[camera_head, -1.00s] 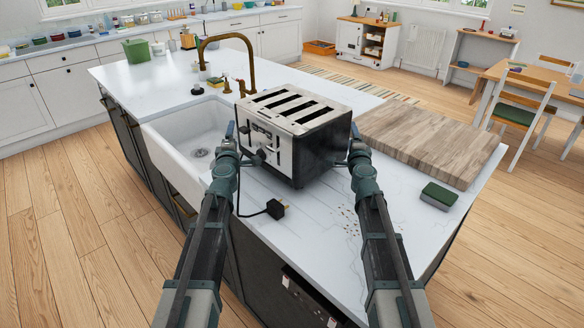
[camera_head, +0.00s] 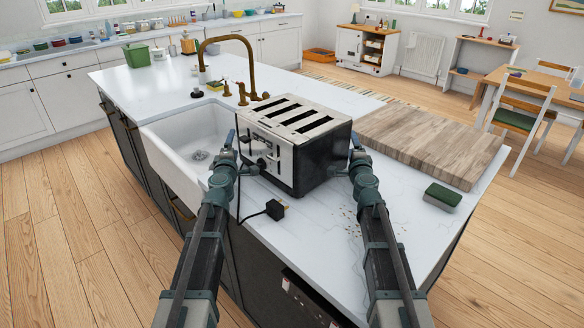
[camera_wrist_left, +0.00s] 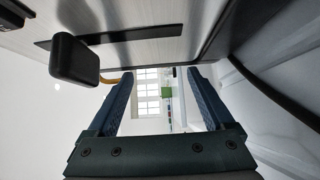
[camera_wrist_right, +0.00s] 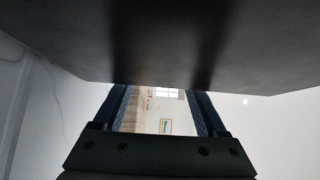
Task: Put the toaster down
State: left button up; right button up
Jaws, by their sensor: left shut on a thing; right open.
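The chrome and black four-slot toaster (camera_head: 315,160) is upright at the near edge of the white island top, right of the sink. I cannot tell whether its base touches the top. My left gripper (camera_head: 234,152) is at its left, control side and is shut on it. The metal face and a black knob fill the upper left wrist view (camera_wrist_left: 130,35). My right gripper (camera_head: 356,155) is open at its right side, close under a dark face in the right wrist view (camera_wrist_right: 160,45). The cord runs down to a black plug (camera_head: 274,209) on the countertop.
A white sink (camera_head: 185,145) lies left of the toaster, with a brass tap (camera_head: 252,65) behind. The front right countertop (camera_head: 320,235) is mostly clear apart from crumbs.

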pick_arm(q)
jog(key=shift+s+a+r+m+h, duration=0.15)
jog(key=shift+a+m+h, duration=0.15)
jog(key=shift+a+h, duration=0.15)
pick_arm(e)
jog(key=shift+s+d+r, duration=0.15)
jog(key=shift+d, duration=0.35)
pick_arm(q)
jog(key=shift+a, duration=0.15)
pick_arm(e)
jog(key=shift+d, duration=0.25)
pick_arm(q)
jog(key=o, duration=0.4)
jog(key=shift+a, duration=0.1)
pick_arm(e)
jog(key=o, duration=0.4)
jog(key=shift+d, duration=0.1)
pick_arm(q)
jog(key=s, duration=1.2)
jog(key=shift+a, duration=0.15)
pick_arm(e)
jog(key=s, duration=1.2)
